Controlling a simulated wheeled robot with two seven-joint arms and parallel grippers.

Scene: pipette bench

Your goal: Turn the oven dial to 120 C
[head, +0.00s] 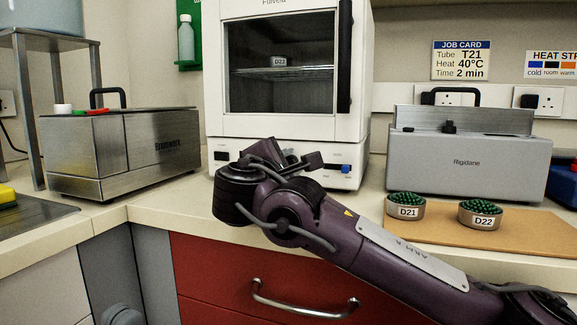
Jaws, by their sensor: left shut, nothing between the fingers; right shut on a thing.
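The white oven (355,110) stands at the back centre, its glass door (280,95) closed. My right gripper (297,163) is at the middle of the oven's lower control panel (355,158), shut on the oven dial. My wrist and gripper hide the dial, so its pointer and scale cannot be read. A blue knob or button (346,169) shows at the panel's right, clear of the gripper. A dark switch (221,155) is at the panel's left. My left gripper is not in view.
A dish labelled D23 (279,61) sits inside the oven. A steel box (85,155) stands left and a grey Rigidane unit (470,160) right. Dishes D21 (407,212) and D22 (480,222) are on a brown mat (430,232). A job card (461,60) reads T21, 40°C, 2 min.

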